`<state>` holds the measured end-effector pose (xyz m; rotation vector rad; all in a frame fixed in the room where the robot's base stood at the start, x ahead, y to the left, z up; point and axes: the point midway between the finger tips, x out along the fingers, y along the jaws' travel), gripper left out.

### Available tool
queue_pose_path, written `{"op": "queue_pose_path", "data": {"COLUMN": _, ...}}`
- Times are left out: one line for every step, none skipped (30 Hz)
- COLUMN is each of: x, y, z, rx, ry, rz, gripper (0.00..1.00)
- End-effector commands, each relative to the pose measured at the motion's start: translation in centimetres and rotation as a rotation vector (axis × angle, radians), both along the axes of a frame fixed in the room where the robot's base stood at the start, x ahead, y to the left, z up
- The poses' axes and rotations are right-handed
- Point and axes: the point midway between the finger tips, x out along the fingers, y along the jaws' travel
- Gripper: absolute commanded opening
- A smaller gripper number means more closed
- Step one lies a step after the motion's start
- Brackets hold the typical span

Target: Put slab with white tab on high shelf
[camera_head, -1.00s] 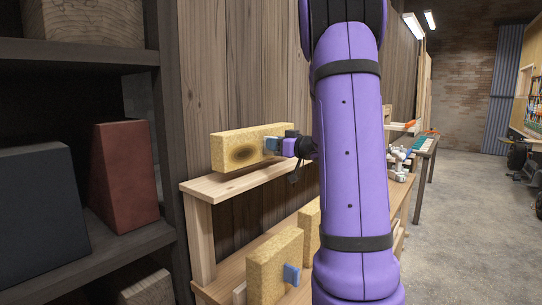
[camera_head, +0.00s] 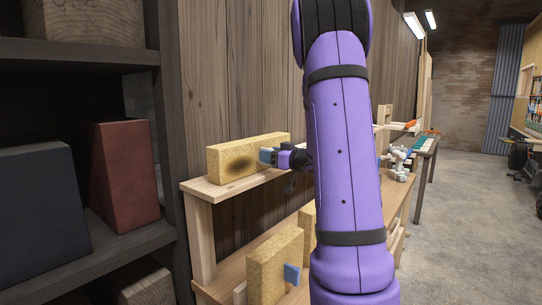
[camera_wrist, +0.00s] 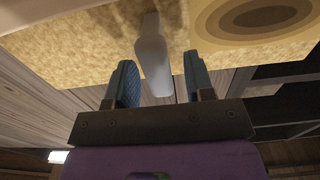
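A yellow speckled slab (camera_head: 235,160) with a dark oval ring mark stands upright on the high wooden shelf (camera_head: 202,190), apparently resting on its top. In the wrist view the slab (camera_wrist: 80,45) spans the top of the picture, with its white tab (camera_wrist: 152,58) pointing toward my gripper. My gripper (camera_wrist: 160,75) has its two blue fingers apart, one on each side of the tab, with gaps showing. In the head view my gripper (camera_head: 268,156) is at the slab's right end. The tab is hidden there.
Below, another yellow slab with a blue tab (camera_head: 291,274) stands on the lower bench, with a further slab (camera_head: 307,228) behind it. A dark rack (camera_head: 90,250) with dark and red blocks is close on the left. Open floor lies right.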

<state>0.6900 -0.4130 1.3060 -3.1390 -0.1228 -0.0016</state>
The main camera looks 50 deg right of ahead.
Motion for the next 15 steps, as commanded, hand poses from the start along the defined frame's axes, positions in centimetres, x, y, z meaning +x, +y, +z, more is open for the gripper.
{"op": "queue_pose_path", "data": {"x": 0.0, "y": 0.0, "z": 0.0, "rx": 0.000, "ry": 0.000, "rz": 0.000, "gripper": 0.49}}
{"op": "queue_pose_path", "data": {"x": 0.0, "y": 0.0, "z": 0.0, "rx": 0.000, "ry": 0.000, "rz": 0.000, "gripper": 0.49}}
{"op": "queue_pose_path", "data": {"x": 0.0, "y": 0.0, "z": 0.0, "rx": 0.000, "ry": 0.000, "rz": 0.000, "gripper": 0.49}}
{"op": "queue_pose_path", "data": {"x": 0.0, "y": 0.0, "z": 0.0, "rx": 0.000, "ry": 0.000, "rz": 0.000, "gripper": 0.49}}
{"op": "queue_pose_path", "data": {"x": 0.0, "y": 0.0, "z": 0.0, "rx": 0.000, "ry": 0.000, "rz": 0.000, "gripper": 0.49}}
{"op": "queue_pose_path", "data": {"x": 0.0, "y": 0.0, "z": 0.1, "rx": -0.001, "ry": -0.001, "rz": 0.000, "gripper": 0.49}}
{"op": "queue_pose_path", "data": {"x": 0.0, "y": 0.0, "z": 0.3, "rx": -0.001, "ry": -0.001, "rz": 0.000, "gripper": 0.49}}
{"op": "queue_pose_path", "data": {"x": -0.1, "y": 0.0, "z": 0.3, "rx": -0.001, "ry": -0.001, "rz": 0.000, "gripper": 0.49}}
{"op": "queue_pose_path", "data": {"x": -0.5, "y": -0.1, "z": 0.3, "rx": 0.000, "ry": 0.000, "rz": -0.001, "gripper": 0.49}}
{"op": "queue_pose_path", "data": {"x": -0.8, "y": -0.1, "z": 0.3, "rx": 0.000, "ry": 0.000, "rz": -0.002, "gripper": 0.49}}
{"op": "queue_pose_path", "data": {"x": -1.2, "y": -0.1, "z": 0.3, "rx": 0.000, "ry": 0.000, "rz": -0.001, "gripper": 0.49}}
{"op": "queue_pose_path", "data": {"x": -1.8, "y": -0.2, "z": 0.3, "rx": -0.001, "ry": -0.001, "rz": -0.001, "gripper": 0.49}}
{"op": "queue_pose_path", "data": {"x": -2.3, "y": -0.2, "z": 0.3, "rx": -0.001, "ry": -0.001, "rz": -0.002, "gripper": 0.49}}
{"op": "queue_pose_path", "data": {"x": -2.9, "y": -0.3, "z": 0.3, "rx": 0.000, "ry": -0.001, "rz": -0.003, "gripper": 0.49}}
{"op": "queue_pose_path", "data": {"x": -3.7, "y": -0.4, "z": 0.3, "rx": 0.000, "ry": 0.000, "rz": -0.004, "gripper": 0.49}}
